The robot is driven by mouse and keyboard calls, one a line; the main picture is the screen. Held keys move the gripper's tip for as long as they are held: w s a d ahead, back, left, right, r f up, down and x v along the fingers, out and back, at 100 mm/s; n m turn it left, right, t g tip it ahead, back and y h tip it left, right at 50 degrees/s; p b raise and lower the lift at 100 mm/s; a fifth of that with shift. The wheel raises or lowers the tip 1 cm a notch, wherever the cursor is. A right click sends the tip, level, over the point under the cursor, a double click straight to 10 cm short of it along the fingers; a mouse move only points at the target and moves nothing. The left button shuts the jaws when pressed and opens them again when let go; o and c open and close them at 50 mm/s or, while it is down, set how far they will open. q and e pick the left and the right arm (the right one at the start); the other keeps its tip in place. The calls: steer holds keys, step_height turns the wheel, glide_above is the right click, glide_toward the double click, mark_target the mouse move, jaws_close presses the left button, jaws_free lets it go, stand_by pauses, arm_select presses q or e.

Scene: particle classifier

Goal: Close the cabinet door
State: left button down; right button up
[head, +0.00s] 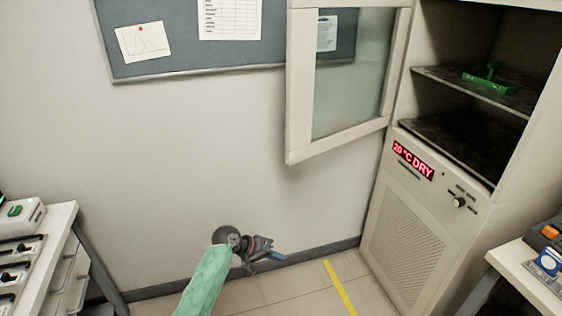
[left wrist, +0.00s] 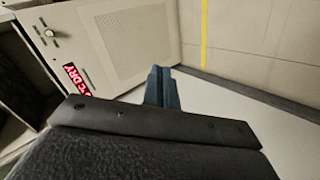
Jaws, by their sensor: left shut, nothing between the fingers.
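The cabinet (head: 408,225) stands at the right of the head view. Its door (head: 297,88), a pale frame around a glass pane, is swung open to the left, against or near the wall. The shelves inside are exposed. My left gripper (head: 276,253) is low in the head view, below and left of the door and apart from it. Its fingers (left wrist: 162,88) are shut and empty in the left wrist view. The cabinet's lower panel (left wrist: 135,40) also shows there; the door does not. My right gripper is not in view.
A green object (head: 490,79) lies on the cabinet's upper shelf (head: 450,80). A white table (head: 62,225) stands at the left and another (head: 520,262) at the lower right. A board (head: 180,55) hangs on the wall. The floor ahead is clear, with a yellow line (head: 338,285).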

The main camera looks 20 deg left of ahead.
arm_select(q)
steer(key=w+a+r+n+t+h+p, duration=0.1)
steer(key=w+a+r+n+t+h, duration=0.1)
steer(key=w+a+r, duration=0.55)
steer(key=w+a+r+n+t+h+p, duration=0.15)
steer(key=w+a+r, duration=0.25)
steer(key=w+r, duration=0.65)
steer(key=w+a+r+n+t+h, duration=0.2)
steer(key=w+a+r, duration=0.4)
steer(key=r, duration=0.6)
steer(key=w+d+p, duration=0.3)
steer(key=d+p, duration=0.4)
steer(key=d, duration=0.4)
steer(key=shift+w+d+r+t, duration=0.15)
steer(key=shift+w+r+t, duration=0.05)
steer(key=shift+t, duration=0.15)
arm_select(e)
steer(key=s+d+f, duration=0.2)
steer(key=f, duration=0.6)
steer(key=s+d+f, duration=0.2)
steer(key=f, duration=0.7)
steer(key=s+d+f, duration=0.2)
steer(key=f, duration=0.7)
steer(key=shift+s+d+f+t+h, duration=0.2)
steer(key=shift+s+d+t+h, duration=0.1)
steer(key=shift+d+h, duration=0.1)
arm_select(q)
steer(key=shift+d, duration=0.1)
